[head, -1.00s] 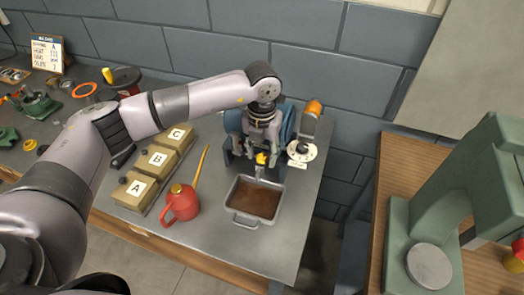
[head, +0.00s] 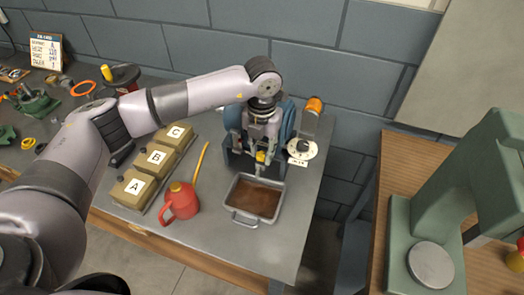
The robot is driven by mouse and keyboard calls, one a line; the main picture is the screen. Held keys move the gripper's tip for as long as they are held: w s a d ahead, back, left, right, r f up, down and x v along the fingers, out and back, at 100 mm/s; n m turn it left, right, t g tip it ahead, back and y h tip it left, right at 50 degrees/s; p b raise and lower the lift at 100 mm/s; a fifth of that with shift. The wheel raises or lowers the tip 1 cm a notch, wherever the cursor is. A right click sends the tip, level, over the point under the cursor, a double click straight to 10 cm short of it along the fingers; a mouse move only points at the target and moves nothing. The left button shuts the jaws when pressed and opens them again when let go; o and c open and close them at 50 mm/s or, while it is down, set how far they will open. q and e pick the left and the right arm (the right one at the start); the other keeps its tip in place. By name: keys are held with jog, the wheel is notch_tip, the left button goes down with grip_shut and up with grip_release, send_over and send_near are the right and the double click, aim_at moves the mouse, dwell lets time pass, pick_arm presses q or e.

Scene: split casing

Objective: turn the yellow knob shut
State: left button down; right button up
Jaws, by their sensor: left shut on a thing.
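The yellow knob (head: 260,157) shows as a small yellow patch at the front of a blue machine (head: 287,126), just above the far edge of a grey tray. My left gripper (head: 261,152) comes down from above and is shut on the yellow knob. The fingers hide most of the knob, so I cannot tell its angle. My right gripper is not in view.
A grey tray (head: 238,215) of brown liquid stands directly below. A red oil can (head: 181,202) and boxes A, B and C (head: 135,187) stand to the left. A white dial (head: 302,150) is at the right. A green machine (head: 450,200) stands on the right bench.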

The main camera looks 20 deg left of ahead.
pick_arm(q)
jog(key=m+b, duration=0.5)
jog(key=b, duration=0.2)
jog(key=shift+f+m, duration=0.25)
jog(key=shift+m, duration=0.15)
jog(key=m+b, duration=0.2)
jog(key=shift+r+m+b, duration=0.15)
jog(key=shift+m+b, duration=0.2)
jog(key=shift+m, duration=0.05)
jog(key=shift+r+m+b, duration=0.1)
jog(key=shift+m+b, duration=0.45)
jog(key=shift+m, duration=0.15)
jog(key=c, duration=1.3)
grip_release()
jog(key=shift+s+r, duration=0.1)
